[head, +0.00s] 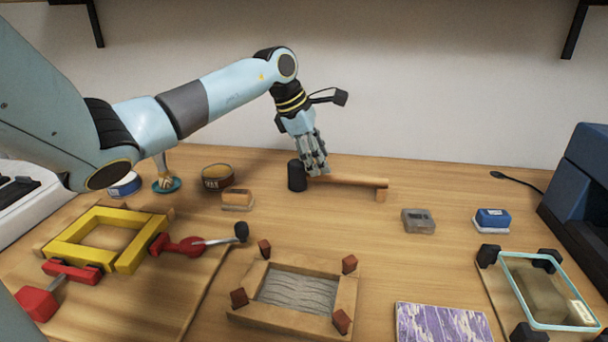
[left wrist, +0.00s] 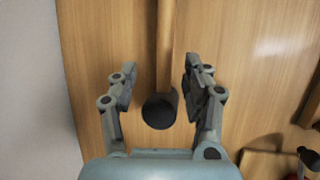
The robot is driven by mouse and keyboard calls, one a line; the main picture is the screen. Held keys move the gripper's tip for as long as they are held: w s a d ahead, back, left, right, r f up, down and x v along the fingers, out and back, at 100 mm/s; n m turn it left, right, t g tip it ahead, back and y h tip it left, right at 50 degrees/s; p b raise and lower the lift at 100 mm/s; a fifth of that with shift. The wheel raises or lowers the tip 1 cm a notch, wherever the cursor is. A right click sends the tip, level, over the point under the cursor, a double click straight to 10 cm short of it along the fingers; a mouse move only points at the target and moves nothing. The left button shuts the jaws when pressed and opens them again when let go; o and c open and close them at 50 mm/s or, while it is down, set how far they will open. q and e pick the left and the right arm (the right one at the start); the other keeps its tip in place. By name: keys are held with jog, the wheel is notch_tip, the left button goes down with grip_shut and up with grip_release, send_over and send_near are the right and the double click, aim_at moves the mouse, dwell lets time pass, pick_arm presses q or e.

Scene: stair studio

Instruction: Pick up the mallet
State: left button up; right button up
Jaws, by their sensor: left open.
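The mallet lies near the back of the table, with a black head (head: 297,175) at its left end and a wooden handle (head: 348,180) running right. My left gripper (head: 318,170) is above the handle close to the head, fingers pointing down. In the left wrist view, my open left gripper (left wrist: 158,82) has one finger on each side of the mallet, with the black head (left wrist: 159,110) and the handle (left wrist: 164,45) between them. Gaps show on both sides. Contact cannot be seen. My right gripper is not in view.
A grey block (head: 418,221) is to the right. A wooden frame (head: 252,318) and a yellow frame (head: 72,252) are nearer the front.

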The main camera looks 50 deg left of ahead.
aim_at(328, 175)
pick_arm(q)
jog(key=x, duration=0.5)
jog(key=shift+s+d+f+p, duration=0.15)
jog(key=shift+d+p, duration=0.1)
jog(key=shift+p, duration=0.15)
grip_shut()
